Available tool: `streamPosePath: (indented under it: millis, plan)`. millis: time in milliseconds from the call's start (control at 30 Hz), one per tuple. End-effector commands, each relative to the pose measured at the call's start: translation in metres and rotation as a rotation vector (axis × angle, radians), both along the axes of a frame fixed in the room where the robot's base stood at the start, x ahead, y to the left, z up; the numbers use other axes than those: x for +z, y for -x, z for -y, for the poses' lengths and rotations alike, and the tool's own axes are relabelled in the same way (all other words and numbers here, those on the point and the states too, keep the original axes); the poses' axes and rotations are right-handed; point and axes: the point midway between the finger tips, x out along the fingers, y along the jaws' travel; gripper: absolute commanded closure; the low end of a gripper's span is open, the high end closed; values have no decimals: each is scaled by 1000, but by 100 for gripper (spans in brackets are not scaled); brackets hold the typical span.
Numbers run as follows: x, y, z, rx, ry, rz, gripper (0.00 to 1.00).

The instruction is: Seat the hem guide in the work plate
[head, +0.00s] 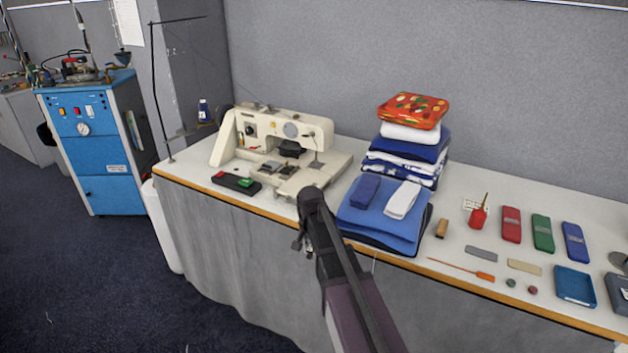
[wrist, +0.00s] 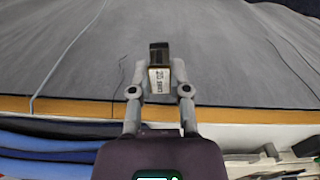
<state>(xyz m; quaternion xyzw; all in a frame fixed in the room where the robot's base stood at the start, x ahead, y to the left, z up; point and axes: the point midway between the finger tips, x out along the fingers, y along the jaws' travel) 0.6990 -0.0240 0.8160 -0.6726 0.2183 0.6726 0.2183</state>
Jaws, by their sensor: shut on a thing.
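My gripper (wrist: 163,72) is shut on a small block with a dark top, a gold-brown side and a white printed label, which I take to be the hem guide (wrist: 159,80). It is held over the grey cloth front, beyond the table edge. In the head view my arm hides most of the gripper and the held block does not show clearly. The cream sewing machine (head: 315,132) stands at the table's left end, with small grey plates (head: 271,167) on its bed. I cannot tell which part is the work plate.
Blue folded cloths (head: 380,218) lie just right of my arm, before a tall fabric stack (head: 410,150). Red, green and blue cases (head: 542,233) and small tools fill the right side.

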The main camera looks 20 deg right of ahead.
Motion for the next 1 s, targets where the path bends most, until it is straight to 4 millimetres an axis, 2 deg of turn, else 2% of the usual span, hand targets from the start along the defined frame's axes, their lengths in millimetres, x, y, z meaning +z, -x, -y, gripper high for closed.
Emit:
streamPosePath:
  millis: [33, 1000]
  plan:
    - [17, 0, 0, 0, 0, 0, 100]
    - [174, 0, -1, 1, 0, 0, 100]
